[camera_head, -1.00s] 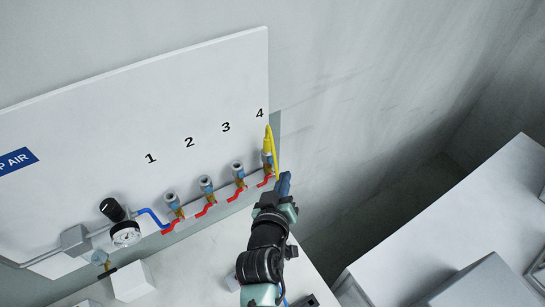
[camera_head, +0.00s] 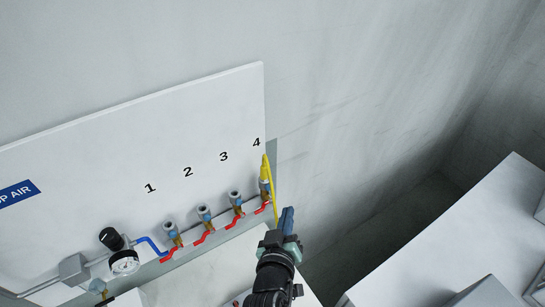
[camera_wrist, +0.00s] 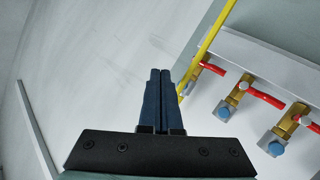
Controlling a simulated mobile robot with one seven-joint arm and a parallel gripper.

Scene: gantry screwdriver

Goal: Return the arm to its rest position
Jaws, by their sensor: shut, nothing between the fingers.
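My gripper (camera_head: 287,218) is shut and empty, to the right of and in front of the outlet under number 4. In the wrist view its two dark fingers (camera_wrist: 161,88) lie side by side with nothing between them. A yellow hose end (camera_head: 265,170) stands at outlet 4, and its yellow hose hangs down close to my fingers. In the wrist view the yellow hose (camera_wrist: 208,42) runs past the right of my fingertips. Whether it touches them I cannot tell.
A white panel (camera_head: 120,140) carries numbers 1 to 4 over a row of outlets with red-handled valves (camera_head: 171,254). A pressure gauge (camera_head: 124,263) sits at the left. A white table (camera_head: 440,240) stands at the right. The grey wall area above the gripper is clear.

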